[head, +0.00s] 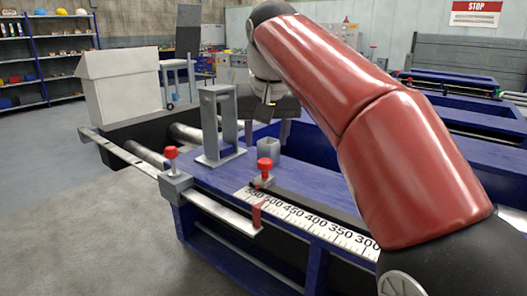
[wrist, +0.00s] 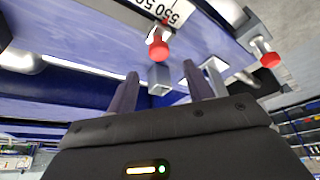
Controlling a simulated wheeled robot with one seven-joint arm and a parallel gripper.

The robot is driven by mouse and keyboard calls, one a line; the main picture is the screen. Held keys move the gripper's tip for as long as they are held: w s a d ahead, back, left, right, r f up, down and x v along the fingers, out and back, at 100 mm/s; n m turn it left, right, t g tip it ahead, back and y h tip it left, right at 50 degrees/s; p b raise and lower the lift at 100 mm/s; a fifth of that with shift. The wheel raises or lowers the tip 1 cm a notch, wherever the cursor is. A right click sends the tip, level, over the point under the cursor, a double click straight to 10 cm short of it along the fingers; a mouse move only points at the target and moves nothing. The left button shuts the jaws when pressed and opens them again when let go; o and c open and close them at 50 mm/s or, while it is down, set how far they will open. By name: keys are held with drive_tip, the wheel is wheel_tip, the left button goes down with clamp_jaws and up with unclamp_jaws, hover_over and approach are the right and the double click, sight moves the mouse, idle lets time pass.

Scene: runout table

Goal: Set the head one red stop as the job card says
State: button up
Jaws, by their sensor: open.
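A red-knobbed stop (head: 264,166) sits on the runout table's near edge, at the 550 end of the white scale (head: 318,226). A red strip hangs below it over the scale's edge; its exact reading is unclear. A second red knob (head: 171,153) stands on a grey block at the table's left corner. In the wrist view the scale-side red knob (wrist: 158,48) and the corner red knob (wrist: 270,58) both show beyond the fingers. My gripper (head: 266,128) is open and empty above the table, behind the scale-side stop. I cannot make out a job card.
A grey upright frame (head: 220,125) and a small grey square holder (head: 268,146) stand on the table near the stops. A flat metal bar (head: 222,214) runs along the front. A pale box (head: 118,80) stands at the back left. Open floor lies front left.

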sight(265, 161)
drive_tip(key=b+x, duration=0.1)
drive_tip(key=x, duration=0.5)
drive_tip(key=shift+w+f, duration=0.1)
drive_tip(key=shift+f, duration=0.2)
